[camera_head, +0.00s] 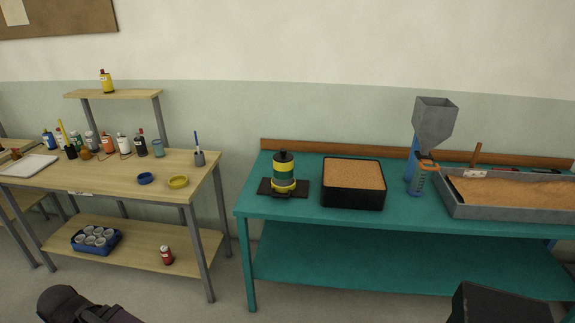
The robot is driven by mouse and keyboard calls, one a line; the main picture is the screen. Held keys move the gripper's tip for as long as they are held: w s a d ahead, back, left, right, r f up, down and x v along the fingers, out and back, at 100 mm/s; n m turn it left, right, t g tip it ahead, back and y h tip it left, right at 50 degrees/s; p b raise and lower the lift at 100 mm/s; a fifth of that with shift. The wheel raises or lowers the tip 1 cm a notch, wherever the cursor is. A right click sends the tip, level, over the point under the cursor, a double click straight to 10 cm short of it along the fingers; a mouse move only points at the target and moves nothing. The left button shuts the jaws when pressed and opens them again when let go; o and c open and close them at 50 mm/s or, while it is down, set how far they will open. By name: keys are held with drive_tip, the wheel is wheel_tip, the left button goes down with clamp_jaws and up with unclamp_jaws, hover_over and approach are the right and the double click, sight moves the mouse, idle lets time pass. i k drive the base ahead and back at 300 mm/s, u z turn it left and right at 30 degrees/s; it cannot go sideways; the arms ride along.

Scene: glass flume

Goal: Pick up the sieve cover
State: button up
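A dark part of what seems to be my own arm shows at the bottom left, well in front of the benches and apart from the stack. The fingers of my gripper do not show.
The teal bench (262,208) also holds a black box of sand (352,195) just right of the stack, a grey hopper (434,122) and a long sand tray (480,210). A wooden table (110,181) with bottles and two rings stands left, across a gap.

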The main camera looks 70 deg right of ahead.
sight(282, 157)
drive_tip(key=k, duration=1.15)
drive_tip(key=z, duration=2.4)
drive_tip(key=i, duration=0.9)
drive_tip(key=u, duration=0.15)
